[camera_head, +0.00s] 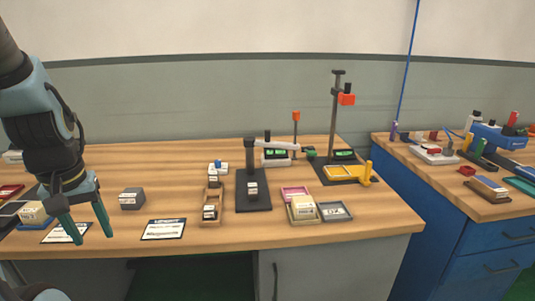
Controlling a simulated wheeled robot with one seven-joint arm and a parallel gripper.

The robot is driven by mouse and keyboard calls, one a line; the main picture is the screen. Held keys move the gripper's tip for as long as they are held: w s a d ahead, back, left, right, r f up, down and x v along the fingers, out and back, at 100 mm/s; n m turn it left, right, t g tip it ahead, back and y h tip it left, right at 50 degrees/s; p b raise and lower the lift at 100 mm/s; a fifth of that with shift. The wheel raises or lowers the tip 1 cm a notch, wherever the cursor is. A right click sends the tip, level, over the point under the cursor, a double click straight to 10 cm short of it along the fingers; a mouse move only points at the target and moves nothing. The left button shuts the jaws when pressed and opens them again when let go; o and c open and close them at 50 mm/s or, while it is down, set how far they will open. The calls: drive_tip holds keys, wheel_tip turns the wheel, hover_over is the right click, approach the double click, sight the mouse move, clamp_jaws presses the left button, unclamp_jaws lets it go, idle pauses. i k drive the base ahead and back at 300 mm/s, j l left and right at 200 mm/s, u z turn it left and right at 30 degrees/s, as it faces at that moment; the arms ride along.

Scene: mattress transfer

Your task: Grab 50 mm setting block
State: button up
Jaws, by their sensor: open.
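My gripper (91,237) hangs at the left over the front of the wooden bench. Its two green fingers are spread and nothing shows between them. Several small labelled blocks are in view, but their print is too small to read, so I cannot tell which is the 50 mm setting block. A dark grey labelled block (131,199) sits right of my gripper, apart from it. Dark labelled blocks (209,213) sit in a narrow wooden tray (219,220). Another small labelled block (252,190) is on the black stand (254,204).
Labelled cards (163,229) lie near the front edge. A tall gauge stand (335,120) rises behind. A blue-fronted bench (480,240) is at the right.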

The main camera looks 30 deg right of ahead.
sight(252, 186)
drive_tip(key=l+u, duration=0.1)
drive_tip(key=u, duration=0.35)
drive_tip(key=k+l+u, duration=0.1)
drive_tip(key=u, duration=0.4)
drive_tip(key=k+l+u, duration=0.7)
drive_tip(key=k, duration=0.15)
drive_tip(key=k+l, duration=0.2)
drive_tip(key=k, duration=0.35)
